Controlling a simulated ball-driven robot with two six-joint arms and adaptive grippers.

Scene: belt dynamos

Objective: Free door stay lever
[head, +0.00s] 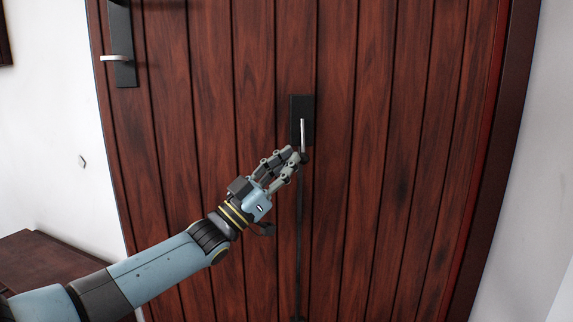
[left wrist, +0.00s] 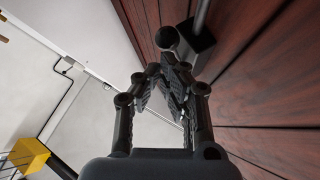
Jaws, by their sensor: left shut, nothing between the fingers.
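The door stay lever (head: 303,133) is a thin silver rod with a dark knob at its lower end. It hangs from a black plate (head: 296,106) on the reddish-brown plank door (head: 345,190). In the left wrist view the round dark knob (left wrist: 167,38) shows just beyond the fingertips, with the plate (left wrist: 203,47) behind it. My left gripper (head: 296,155) is shut and empty, its fingertips close beside the knob on its left. I cannot tell whether they touch it. It also shows in the left wrist view (left wrist: 165,66). My right gripper is out of view.
A black door handle plate with a silver handle (head: 115,58) is at the door's upper left. A dark wooden furniture top (head: 40,262) stands at lower left. A yellow box (left wrist: 29,157) shows in the left wrist view. The door's right side is clear.

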